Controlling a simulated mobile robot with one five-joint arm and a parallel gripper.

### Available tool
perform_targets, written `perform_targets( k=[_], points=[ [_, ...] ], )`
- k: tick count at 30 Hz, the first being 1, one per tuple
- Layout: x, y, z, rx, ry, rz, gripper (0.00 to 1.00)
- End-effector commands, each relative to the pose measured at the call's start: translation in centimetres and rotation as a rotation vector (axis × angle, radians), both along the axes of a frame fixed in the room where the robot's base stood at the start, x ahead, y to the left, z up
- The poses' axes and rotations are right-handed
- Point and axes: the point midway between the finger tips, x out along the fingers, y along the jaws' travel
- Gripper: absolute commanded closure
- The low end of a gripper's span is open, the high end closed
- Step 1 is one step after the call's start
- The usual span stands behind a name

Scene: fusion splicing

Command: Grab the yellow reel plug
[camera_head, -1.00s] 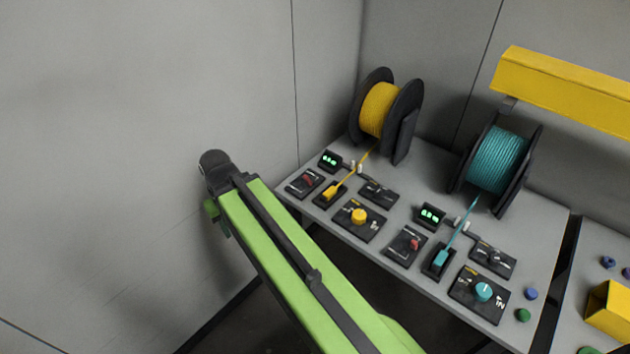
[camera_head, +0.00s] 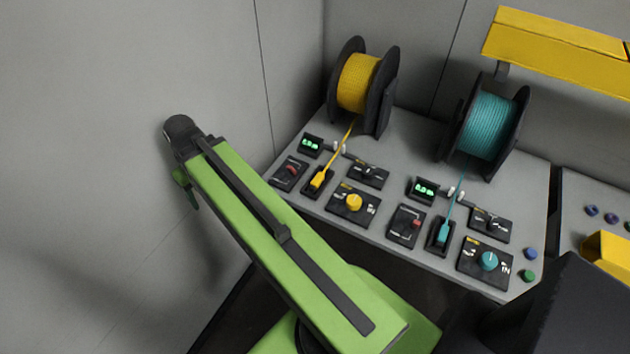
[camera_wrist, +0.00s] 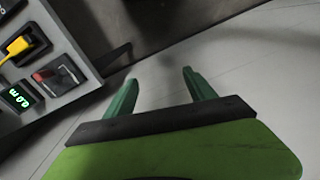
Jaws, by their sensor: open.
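The yellow reel plug (camera_head: 318,179) sits in a dark socket on the grey bench in the head view, with a yellow cable running from it up to the yellow reel (camera_head: 358,83). In the wrist view the yellow plug (camera_wrist: 18,46) shows at the upper left. In the head view my green arm reaches up and left, and the fingers are mostly hidden.
A red-switch panel (camera_head: 288,173) and a yellow knob (camera_head: 354,202) flank the yellow plug. A teal plug (camera_head: 443,234) and teal reel (camera_head: 487,125) are further right. A yellow beam (camera_head: 560,52) overhangs the back right. A grey wall (camera_head: 130,70) stands left.

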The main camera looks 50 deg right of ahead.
Motion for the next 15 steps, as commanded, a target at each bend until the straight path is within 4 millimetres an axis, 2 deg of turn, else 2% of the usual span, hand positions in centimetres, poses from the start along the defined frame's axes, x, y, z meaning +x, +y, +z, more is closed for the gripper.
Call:
perform_targets(
  k=[1,2,4,5,6,9,12,15],
  points=[
    [0.1,-3.7,0.2,0.018,-0.001,0.0,0.28],
    [0.0,-6.0,0.2,0.031,-0.005,0.012,0.24],
    [-0.9,-11.9,0.4,0.067,-0.021,0.045,0.15],
    [-1.5,-14.5,0.5,0.081,-0.031,0.061,0.15],
    [-2.4,-17.8,0.7,0.099,-0.048,0.082,0.15],
    [-5.6,-25.5,1.0,0.134,-0.097,0.136,0.15],
    [-9.2,-31.6,1.3,0.149,-0.15,0.184,0.15],
    [-12.2,-35.6,1.6,0.153,-0.193,0.221,0.15]
  ],
)
